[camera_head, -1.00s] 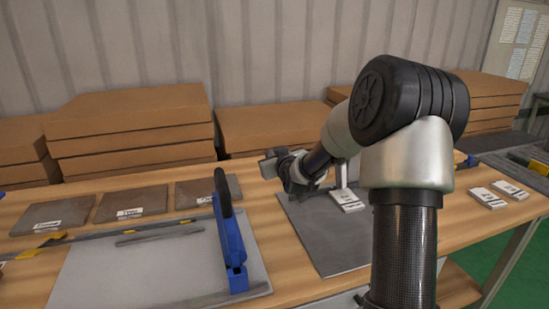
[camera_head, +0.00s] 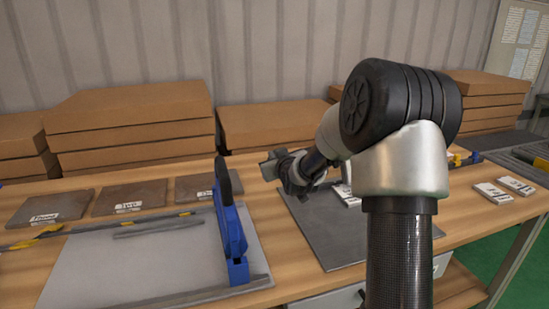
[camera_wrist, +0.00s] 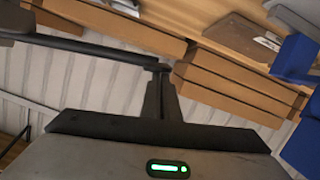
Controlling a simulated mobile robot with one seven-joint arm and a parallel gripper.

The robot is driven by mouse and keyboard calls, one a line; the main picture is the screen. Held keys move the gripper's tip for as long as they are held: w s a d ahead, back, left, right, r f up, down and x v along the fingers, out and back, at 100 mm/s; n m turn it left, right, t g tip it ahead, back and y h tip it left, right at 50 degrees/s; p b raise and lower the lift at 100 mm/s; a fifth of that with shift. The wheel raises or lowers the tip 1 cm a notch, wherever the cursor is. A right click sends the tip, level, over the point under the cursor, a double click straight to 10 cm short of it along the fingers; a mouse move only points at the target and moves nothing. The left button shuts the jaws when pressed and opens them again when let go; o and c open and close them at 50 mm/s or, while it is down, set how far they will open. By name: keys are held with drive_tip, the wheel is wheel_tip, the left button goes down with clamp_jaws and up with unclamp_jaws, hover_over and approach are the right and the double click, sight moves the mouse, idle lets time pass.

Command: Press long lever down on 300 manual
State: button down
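A blue upright lever (camera_head: 231,230) with a black handle (camera_head: 222,182) stands at the right side of a grey plate (camera_head: 150,262) on the workbench. It is raised, close to vertical. Its blue part also shows at the right edge of the wrist view (camera_wrist: 298,55). My gripper (camera_head: 270,165) is behind the lever and to its right, above the bench, apart from it. In the wrist view my gripper's fingers (camera_wrist: 160,92) look together, with nothing seen between them. I cannot read a "300 manual" label on the device.
Stacked cardboard boxes (camera_head: 130,120) line the back wall. Labelled brown plates (camera_head: 130,199) lie at the back left. A darker grey plate (camera_head: 335,235) lies right of the lever, partly behind my arm. White cards (camera_head: 492,192) lie at the right. A yellow-tipped bar (camera_head: 50,233) lies left.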

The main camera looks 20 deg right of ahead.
drive_tip(key=s+a+r+p, duration=0.1)
drive_tip(key=s+r, duration=0.4)
drive_tip(key=s, duration=0.4)
drive_tip(key=shift+s+a+r+p, duration=0.3)
drive_tip(key=shift+s+a+r, duration=0.05)
drive_tip(key=shift+s, duration=0.05)
drive_tip(key=shift+r, duration=0.1)
